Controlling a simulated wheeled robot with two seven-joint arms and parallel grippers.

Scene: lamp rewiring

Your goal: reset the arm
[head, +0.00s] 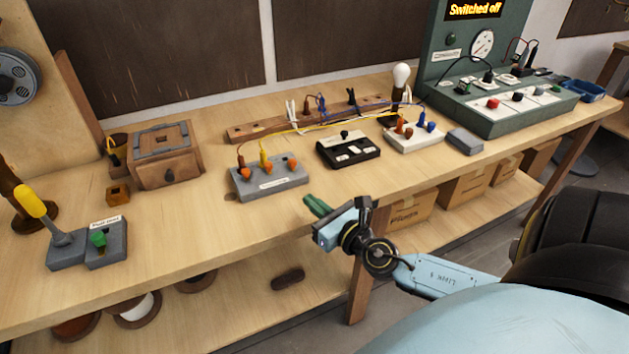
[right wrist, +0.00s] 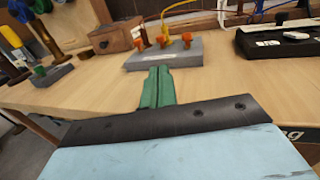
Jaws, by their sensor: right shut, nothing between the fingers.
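My right gripper (head: 316,205) reaches in from the lower right in the head view, at the front edge of the workbench (head: 195,235). Its green fingers are shut together with nothing between them. In the right wrist view the closed fingers (right wrist: 158,78) point toward the grey block with orange and yellow plugs (right wrist: 165,52), apart from it. That grey block (head: 275,183) also shows in the head view, beyond and left of the gripper. My left gripper is not in view.
A black switch box (head: 348,149), a white terminal block (head: 413,138) and a lit-looking bulb (head: 401,76) stand behind. A green console (head: 500,112) reads "Switched off". A wooden box (head: 167,165) and a yellow-handled lever (head: 35,205) are left.

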